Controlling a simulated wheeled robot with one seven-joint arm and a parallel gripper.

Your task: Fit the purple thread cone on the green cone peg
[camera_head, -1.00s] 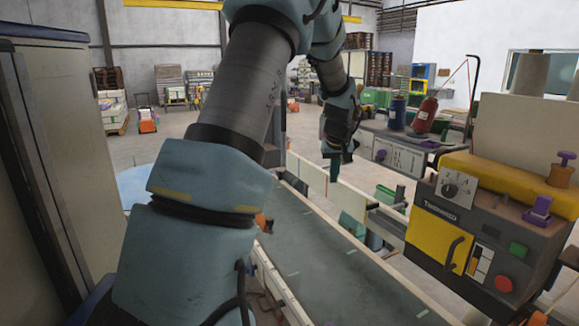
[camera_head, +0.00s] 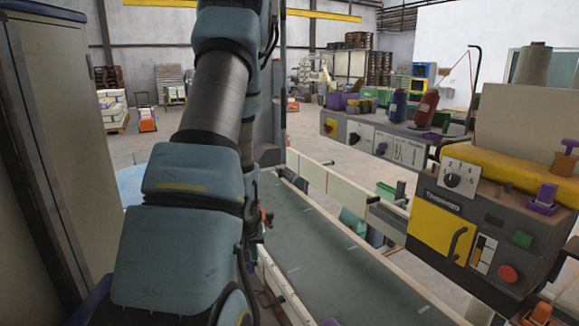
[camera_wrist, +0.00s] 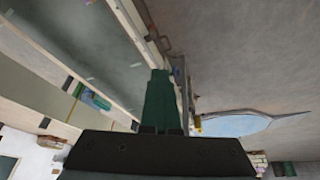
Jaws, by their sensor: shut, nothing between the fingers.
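My gripper (camera_wrist: 160,98) is in the wrist view, with its dark green fingers together and nothing between them. In the head view it is hidden behind my arm. No thread cone that is plainly purple shows. On the grey machine top in the head view stand a blue thread cone (camera_head: 398,106) and a red thread cone (camera_head: 426,107), both apart from my arm. A low purple object (camera_head: 341,101) sits farther left there, too small to tell its shape. I cannot make out the green cone peg in either view.
A conveyor belt (camera_head: 325,250) with pale side rails runs beside my arm. A yellow and grey control box (camera_head: 470,205) with a purple knob (camera_head: 543,199) stands at the right. A tall cabinet (camera_head: 60,150) is close on the left. Open floor lies beyond.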

